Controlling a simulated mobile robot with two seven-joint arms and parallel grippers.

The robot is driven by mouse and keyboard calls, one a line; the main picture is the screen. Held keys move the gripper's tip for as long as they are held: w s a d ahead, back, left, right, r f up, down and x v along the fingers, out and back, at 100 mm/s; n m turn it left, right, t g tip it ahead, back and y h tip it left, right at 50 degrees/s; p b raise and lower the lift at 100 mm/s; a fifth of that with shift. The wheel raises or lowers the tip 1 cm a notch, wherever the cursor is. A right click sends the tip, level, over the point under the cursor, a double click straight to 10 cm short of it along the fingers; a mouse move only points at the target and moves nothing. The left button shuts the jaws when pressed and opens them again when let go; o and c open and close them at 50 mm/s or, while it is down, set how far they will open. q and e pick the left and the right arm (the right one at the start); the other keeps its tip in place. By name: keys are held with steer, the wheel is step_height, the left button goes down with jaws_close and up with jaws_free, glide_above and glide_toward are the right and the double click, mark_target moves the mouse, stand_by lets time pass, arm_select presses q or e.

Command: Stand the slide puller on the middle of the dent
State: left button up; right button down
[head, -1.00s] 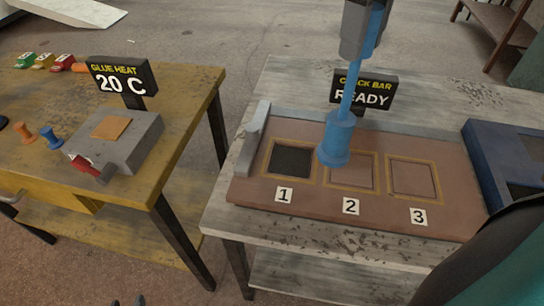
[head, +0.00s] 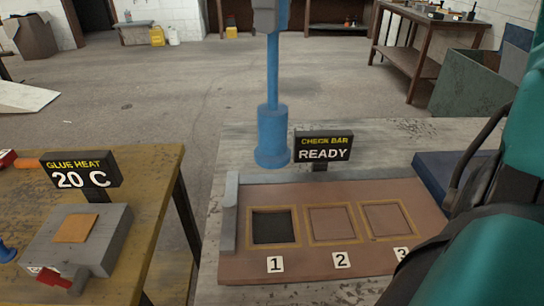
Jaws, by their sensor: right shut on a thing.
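The slide puller (head: 272,140) is blue, with a slim upright rod and a wide round foot. My right gripper (head: 270,18), grey and partly cut off at the top edge, is shut on its upper rod. The foot appears beyond the panel's back edge in the picture, left of the check bar sign, seemingly in the air. The brown panel (head: 348,255) on the bench has three framed squares. Square 1 (head: 274,228) is dark; square 2 (head: 332,223) and square 3 (head: 390,218) are brown. I cannot make out a dent's shape. My left gripper is out of view.
The check bar sign (head: 323,147) reads READY behind the panel. A grey bar (head: 230,215) lies along the panel's left edge. A blue tray (head: 432,165) is at right, partly behind my teal arm. The yellow table (head: 145,172) holds the glue heat sign (head: 80,177), showing 20 C.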

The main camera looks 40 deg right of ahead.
mark_target(272, 109)
step_height(272, 109, down, 14)
steer(key=shift+f+b, duration=0.15)
steer(key=shift+b, duration=0.65)
steer(key=shift+f, duration=2.55)
steer(key=shift+f+b, duration=0.2)
steer(key=shift+b, duration=0.25)
steer(key=c, duration=0.7)
jaws_free()
steer(key=shift+o, duration=0.2)
steer(key=shift+r+p, duration=0.35)
steer(key=shift+r, duration=0.1)
step_height(272, 109, up, 12)
steer(key=shift+f+p, duration=0.25)
steer(key=shift+p, duration=0.25)
